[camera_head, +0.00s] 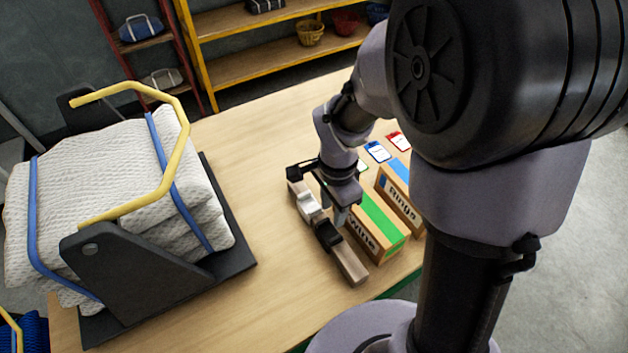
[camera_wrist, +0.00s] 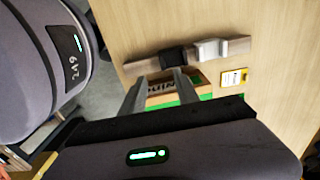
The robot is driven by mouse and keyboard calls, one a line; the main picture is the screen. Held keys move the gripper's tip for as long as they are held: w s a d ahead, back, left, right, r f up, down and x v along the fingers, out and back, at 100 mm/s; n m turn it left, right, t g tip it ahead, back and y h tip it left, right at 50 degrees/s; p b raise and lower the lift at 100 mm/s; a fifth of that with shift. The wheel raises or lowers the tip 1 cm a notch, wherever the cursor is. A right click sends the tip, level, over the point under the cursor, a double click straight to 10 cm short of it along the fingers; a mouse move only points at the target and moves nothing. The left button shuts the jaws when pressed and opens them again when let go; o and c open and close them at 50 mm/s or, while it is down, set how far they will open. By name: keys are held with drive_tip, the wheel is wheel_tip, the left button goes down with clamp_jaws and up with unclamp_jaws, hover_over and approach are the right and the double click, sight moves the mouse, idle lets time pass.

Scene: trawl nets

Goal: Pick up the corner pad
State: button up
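A wooden bar (camera_head: 352,266) lies on the table, with a black block (camera_head: 327,236) and a pale grey-white block (camera_head: 308,206) seated on it. Which of them is the corner pad I cannot tell for sure. In the wrist view the black block (camera_wrist: 172,58) and the white block (camera_wrist: 210,49) sit side by side on the bar (camera_wrist: 140,67). My gripper (camera_head: 340,212) is above the table beside the bar. In the wrist view its two fingers (camera_wrist: 158,76) are apart with nothing between them, their tips close to the black block. Contact cannot be made out.
A carton marked Wine (camera_head: 385,238) with green tape stands right of the bar, a Rings carton (camera_head: 402,203) beyond it. Cards (camera_head: 377,151) lie behind. A dark cradle (camera_head: 130,285) with folded white netting (camera_head: 100,180) fills the table's left. Bare table lies between cradle and bar.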

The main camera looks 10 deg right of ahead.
drive_tip(key=b, duration=0.3)
hover_over(332, 241)
wheel_tip(332, 241, down, 10)
wheel_tip(332, 241, down, 5)
drive_tip(key=shift+w+f+b, duration=0.1)
drive_tip(key=shift+f+b, duration=0.1)
drive_tip(key=shift+b, duration=0.9)
drive_tip(key=shift+r, duration=0.1)
clamp_jaws()
